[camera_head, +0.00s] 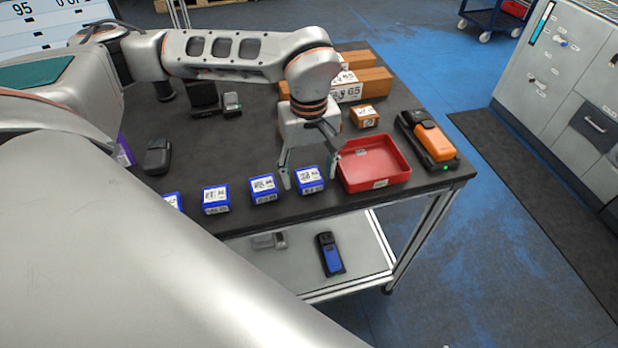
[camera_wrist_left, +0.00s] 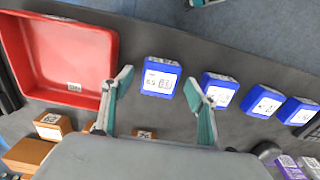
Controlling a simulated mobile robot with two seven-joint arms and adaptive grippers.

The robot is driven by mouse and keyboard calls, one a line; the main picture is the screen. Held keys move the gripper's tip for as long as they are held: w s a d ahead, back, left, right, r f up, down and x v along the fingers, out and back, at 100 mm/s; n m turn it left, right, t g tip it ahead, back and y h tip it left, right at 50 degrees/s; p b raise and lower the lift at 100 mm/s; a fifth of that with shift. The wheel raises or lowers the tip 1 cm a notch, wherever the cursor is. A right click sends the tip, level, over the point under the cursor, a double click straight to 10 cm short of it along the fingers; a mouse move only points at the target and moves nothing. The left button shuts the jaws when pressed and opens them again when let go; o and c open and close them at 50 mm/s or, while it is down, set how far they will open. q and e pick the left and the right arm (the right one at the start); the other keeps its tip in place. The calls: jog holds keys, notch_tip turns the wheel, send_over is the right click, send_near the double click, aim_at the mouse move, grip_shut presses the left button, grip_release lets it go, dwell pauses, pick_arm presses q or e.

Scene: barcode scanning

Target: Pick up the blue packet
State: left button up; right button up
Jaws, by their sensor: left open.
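Several blue packets with white labels lie in a row along the table's front edge. The blue packet nearest the red tray (camera_head: 310,180) is below my left gripper (camera_head: 310,168). In the wrist view this blue packet (camera_wrist_left: 162,77) shows whole, just past and between the fingertips of the left gripper (camera_wrist_left: 158,82). The fingers are open, with nothing held. I cannot tell the exact height of the fingertips above the table. Other blue packets, such as one (camera_head: 263,189) and another (camera_head: 215,199), lie to the left. My right gripper is not in view.
The red tray (camera_head: 375,183) stands close to the right of the packet. An orange and black device (camera_head: 430,141) lies at the right edge. Brown boxes (camera_head: 366,116) stand behind. A dark device (camera_head: 157,156) lies at left.

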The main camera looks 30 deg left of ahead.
pick_arm(q)
jog(key=shift+f, duration=0.15)
jog(key=c, duration=1.3)
